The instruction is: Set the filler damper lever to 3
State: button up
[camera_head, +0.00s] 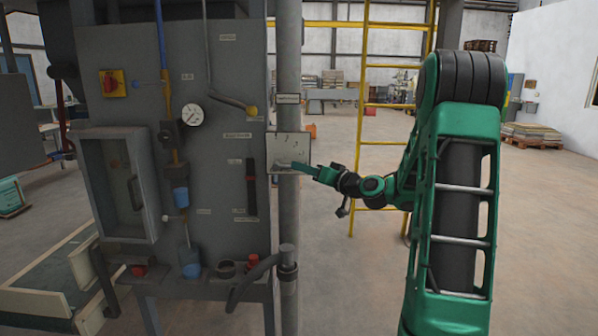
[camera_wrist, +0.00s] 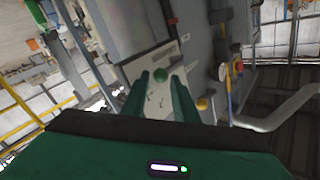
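The filler damper's pale scale plate (camera_head: 289,146) is fixed at the pipe on the right edge of the grey machine. It also shows in the wrist view (camera_wrist: 158,102), with small dark marks on it. My gripper (camera_head: 300,167) reaches the lower part of this plate from the right. In the wrist view my gripper (camera_wrist: 160,80) has its two green fingers apart, pointing at the plate. The lever is hard to make out; a light grey piece lies by the fingertips in the head view. I cannot tell its setting or whether the fingers touch it.
A vertical grey pipe (camera_head: 289,215) runs behind the plate. A yellow ladder (camera_head: 362,110) stands behind my arm.

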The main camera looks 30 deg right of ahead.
jog(key=shift+w+a, duration=0.1)
jog(key=shift+w, duration=0.4)
grip_shut()
jog(key=shift+r, duration=0.1)
